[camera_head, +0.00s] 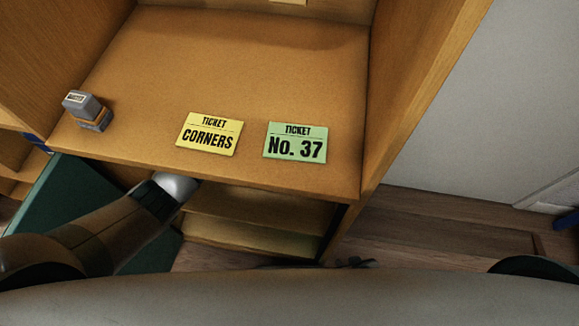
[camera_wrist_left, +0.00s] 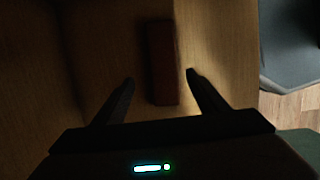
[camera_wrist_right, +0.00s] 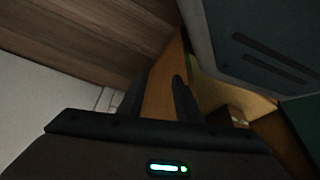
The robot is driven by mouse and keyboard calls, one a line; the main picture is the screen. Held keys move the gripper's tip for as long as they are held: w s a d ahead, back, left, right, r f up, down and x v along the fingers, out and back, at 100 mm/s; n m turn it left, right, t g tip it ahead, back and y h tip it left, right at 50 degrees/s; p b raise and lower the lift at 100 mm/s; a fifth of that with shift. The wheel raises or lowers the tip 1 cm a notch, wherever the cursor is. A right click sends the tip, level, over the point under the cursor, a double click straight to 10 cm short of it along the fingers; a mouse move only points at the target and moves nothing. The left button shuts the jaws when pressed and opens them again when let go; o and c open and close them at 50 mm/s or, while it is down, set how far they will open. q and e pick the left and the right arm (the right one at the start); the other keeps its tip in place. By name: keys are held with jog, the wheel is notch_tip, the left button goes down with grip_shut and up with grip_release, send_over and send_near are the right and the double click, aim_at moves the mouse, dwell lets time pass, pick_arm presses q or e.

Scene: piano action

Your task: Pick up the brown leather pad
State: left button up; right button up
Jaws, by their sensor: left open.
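A dark reddish-brown block, which I take to be the brown leather pad (camera_wrist_left: 162,50), lies on a wooden surface in the left wrist view. My left gripper (camera_wrist_left: 160,77) is open, its fingertips on either side of the pad's near part; I cannot tell whether they touch it. In the head view my left arm reaches under the shelf board, and that gripper and the pad are hidden. My right gripper (camera_wrist_right: 159,77) is open and empty in its wrist view; only a small dark part of it (camera_head: 355,262) shows in the head view.
The wooden shelf (camera_head: 230,60) holds a grey stamp (camera_head: 88,110), a yellow ticket (camera_head: 209,134) and a green ticket (camera_head: 296,144). Its front edge lies over my left arm. Lower boards (camera_head: 260,210) show beneath. Wooden floor (camera_head: 430,230) is open at the right.

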pick_arm(q)
jog(key=shift+s+d+f, duration=0.1)
jog(key=shift+d+f, duration=0.05)
jog(key=shift+f, duration=0.1)
jog(key=f, duration=0.1)
jog(key=d+f, duration=0.1)
jog(key=s+f, duration=0.1)
jog(key=shift+d+f, duration=0.2)
jog(key=shift+d, duration=0.1)
jog(key=shift+d+f, duration=0.1)
jog(key=shift+f, duration=0.3)
pick_arm(e)
jog(key=shift+s+d+f, duration=0.1)
jog(key=shift+s+f, duration=0.15)
jog(key=shift+s, duration=0.05)
jog(key=shift+d, duration=0.2)
pick_arm(q)
jog(key=c, duration=1.2)
pick_arm(e)
jog(key=shift+d, duration=0.5)
